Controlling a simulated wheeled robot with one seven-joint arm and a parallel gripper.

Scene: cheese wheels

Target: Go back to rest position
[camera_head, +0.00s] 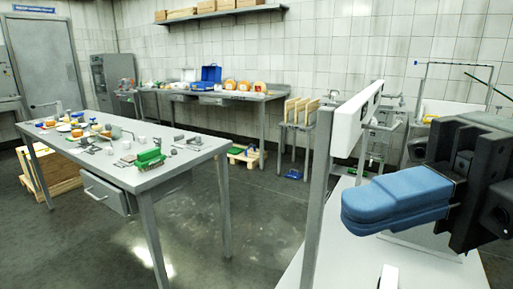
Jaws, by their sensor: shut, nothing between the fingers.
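My gripper (398,200) shows at the right of the head view, with its blue padded fingers pressed together and nothing between them. It points left and is raised above a white surface (345,255) in the right foreground. It is close to the camera and apart from the tables. The rest of the arm is cut off by the right edge.
A grey post (318,200) with a white panel (358,118) stands just left of my gripper. A long metal table (185,170) with many small items is at left. A back table (265,97) holds cheese wheels and a blue case (211,74). The floor (235,225) between is clear.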

